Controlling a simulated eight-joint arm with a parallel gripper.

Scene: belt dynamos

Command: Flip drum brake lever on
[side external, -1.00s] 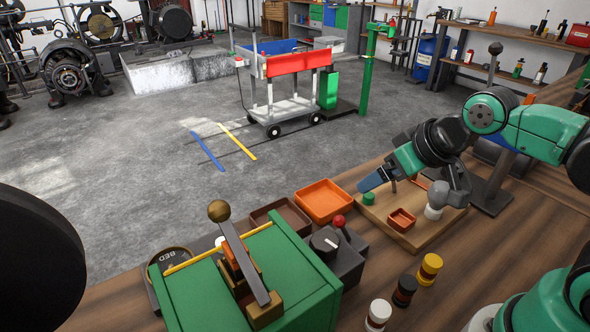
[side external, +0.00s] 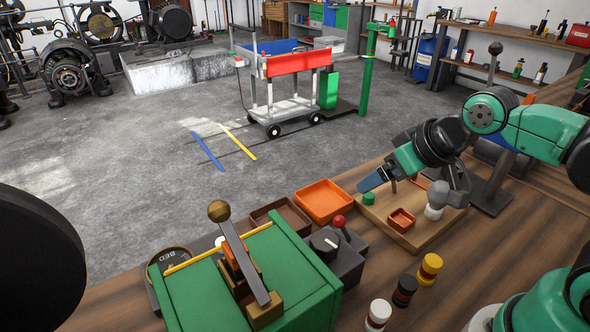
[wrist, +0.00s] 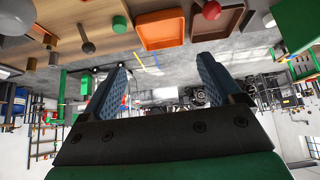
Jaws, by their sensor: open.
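A green box (side external: 190,299) at the front left of the bench carries a lever (side external: 241,256) with a brass ball knob (side external: 219,210). The lever leans, its knob end raised toward the back left, in a brass-coloured bracket. I cannot tell for sure that it is the drum brake lever. My gripper (side external: 373,182) hangs over the wooden board to the right, well apart from the lever. In the wrist view its two blue fingers (wrist: 158,82) stand wide apart with nothing between them. The lever is not clearly seen in the wrist view.
A dark knob box (side external: 347,262) with a red ball (side external: 338,221) stands between the green box and my gripper. An orange tray (side external: 324,201) and a brown tray (side external: 275,212) lie behind it. White, black and yellow-topped cylinders stand in front, including a yellow one (side external: 430,268).

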